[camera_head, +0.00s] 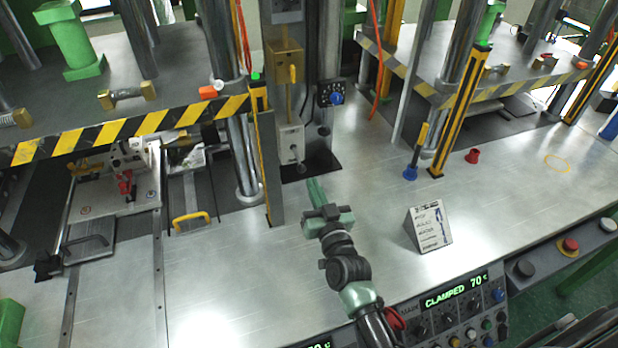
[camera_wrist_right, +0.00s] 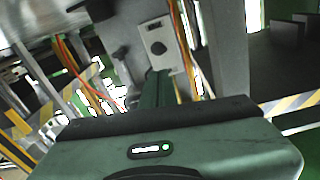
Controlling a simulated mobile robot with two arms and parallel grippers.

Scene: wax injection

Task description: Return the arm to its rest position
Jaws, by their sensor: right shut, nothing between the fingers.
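My right arm comes in from the bottom of the head view, and its green gripper (camera_head: 316,190) is above the bare metal table (camera_head: 275,285). The gripper is shut and empty, with its fingers pointing toward the grey switch box on the post. In the right wrist view the green gripper body fills the lower half and the closed fingers (camera_wrist_right: 155,90) point at the box. My left gripper is not in view.
The grey switch box (camera_head: 290,144) hangs on the post ahead of the fingers. A white sign (camera_head: 428,227) stands to the right. The control panel (camera_head: 455,300) reads CLAMPED 70. A striped press plate (camera_head: 130,132) overhangs the left. Bare table lies around the gripper.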

